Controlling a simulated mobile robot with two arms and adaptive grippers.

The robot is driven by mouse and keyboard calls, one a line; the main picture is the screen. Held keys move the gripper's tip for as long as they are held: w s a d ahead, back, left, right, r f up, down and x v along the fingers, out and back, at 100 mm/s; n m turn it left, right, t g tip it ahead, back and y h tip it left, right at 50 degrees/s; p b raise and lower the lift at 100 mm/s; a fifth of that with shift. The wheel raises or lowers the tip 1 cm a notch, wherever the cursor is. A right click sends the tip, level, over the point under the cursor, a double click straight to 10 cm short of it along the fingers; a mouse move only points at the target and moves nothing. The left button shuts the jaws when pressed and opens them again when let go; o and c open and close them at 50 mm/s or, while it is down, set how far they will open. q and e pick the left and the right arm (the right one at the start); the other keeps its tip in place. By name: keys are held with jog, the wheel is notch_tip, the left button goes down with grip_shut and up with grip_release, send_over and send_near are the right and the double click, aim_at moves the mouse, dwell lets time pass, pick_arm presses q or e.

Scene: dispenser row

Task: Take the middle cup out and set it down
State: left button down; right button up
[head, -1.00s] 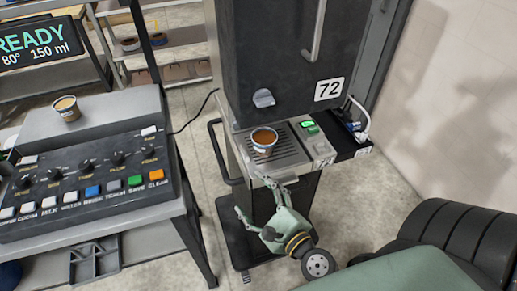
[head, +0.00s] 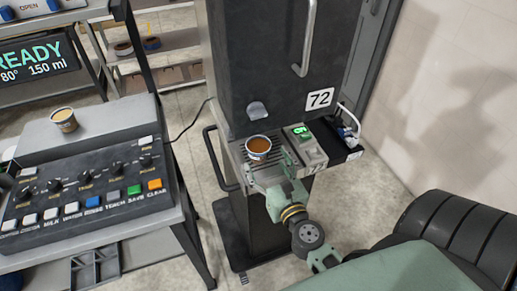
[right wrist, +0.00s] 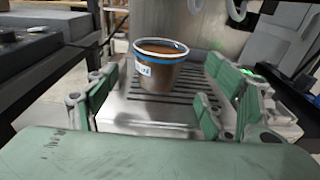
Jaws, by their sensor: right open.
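A cup of brown drink (head: 258,148) stands upright on the slotted drip tray (head: 282,163) of the dispenser marked 72. My right gripper (head: 269,165) is open at the front edge of the tray. The cup looks clear of the fingers. My left gripper is not in view.
The dark dispenser body (head: 265,60) with its spout (head: 257,110) rises behind and above the cup. A button console (head: 85,185) stands at the left, with another filled cup (head: 64,120) on top. A dark side handle (head: 215,158) juts out left of the tray.

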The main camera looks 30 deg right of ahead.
aim_at(263, 157)
jog(key=shift+w+d+r, duration=0.1)
jog(key=shift+w+r, duration=0.05)
jog(key=shift+w, duration=0.3)
jog(key=p+x, duration=0.1)
jog(key=x, duration=0.2)
jog(key=shift+w+d, duration=0.1)
jog(key=shift+w, duration=0.15)
jog(key=shift+w+f, duration=0.2)
jog(key=shift+w, duration=0.1)
jog(key=shift+s, duration=0.1)
jog(key=shift+c, duration=0.4)
jog(key=shift+c, duration=0.9)
jog(key=c, duration=1.1)
jog(key=shift+r, duration=0.1)
